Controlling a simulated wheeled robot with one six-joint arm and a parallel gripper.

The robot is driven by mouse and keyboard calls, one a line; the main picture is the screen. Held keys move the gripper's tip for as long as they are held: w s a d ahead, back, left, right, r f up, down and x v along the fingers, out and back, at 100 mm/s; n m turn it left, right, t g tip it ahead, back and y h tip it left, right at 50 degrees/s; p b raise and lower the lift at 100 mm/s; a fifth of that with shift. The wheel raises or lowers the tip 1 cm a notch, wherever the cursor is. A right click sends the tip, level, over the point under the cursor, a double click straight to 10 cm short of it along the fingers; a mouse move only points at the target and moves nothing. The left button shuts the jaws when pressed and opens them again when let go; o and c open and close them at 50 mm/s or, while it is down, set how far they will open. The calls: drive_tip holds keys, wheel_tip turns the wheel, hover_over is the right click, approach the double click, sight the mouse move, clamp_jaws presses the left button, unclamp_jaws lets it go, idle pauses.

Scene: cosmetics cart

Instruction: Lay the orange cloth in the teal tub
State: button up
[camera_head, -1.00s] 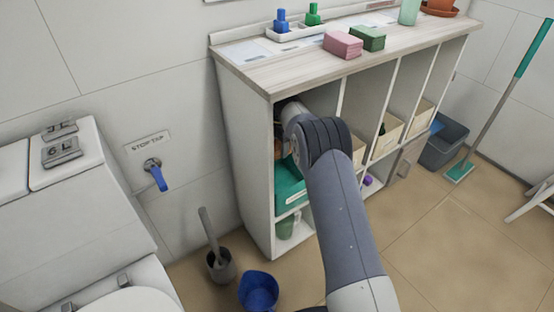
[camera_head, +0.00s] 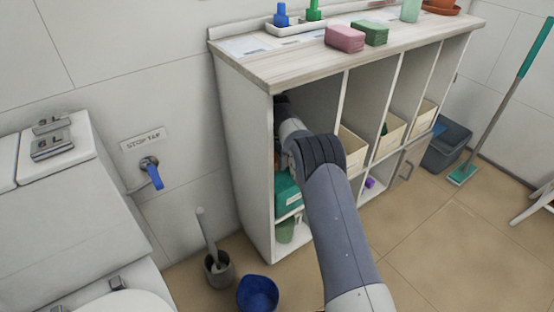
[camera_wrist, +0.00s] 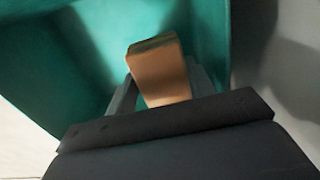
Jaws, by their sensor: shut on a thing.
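The teal tub (camera_head: 287,193) stands in the leftmost compartment of the white shelf unit, partly hidden by my arm. In the wrist view its teal inner wall (camera_wrist: 75,65) fills much of the picture around my gripper. My gripper (camera_wrist: 160,92) is shut on the orange cloth (camera_wrist: 160,75), a folded block held between the two fingers. The cloth is in front of the tub's wall; I cannot tell whether it touches the tub's floor. In the head view my gripper and the cloth are hidden inside the compartment behind my arm.
The shelf unit's left side panel (camera_head: 243,160) and wooden top (camera_head: 300,62) close in on the arm. Cream bins (camera_head: 352,150) fill compartments to the right. A blue bucket (camera_head: 258,293) and a toilet brush (camera_head: 217,265) stand on the floor before the unit.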

sight(277, 157)
drive_tip(key=shift+f, duration=0.6)
drive_tip(key=o, duration=0.9)
wheel_tip(277, 157, up, 13)
drive_tip(key=p, duration=0.4)
drive_tip(key=shift+r, duration=0.1)
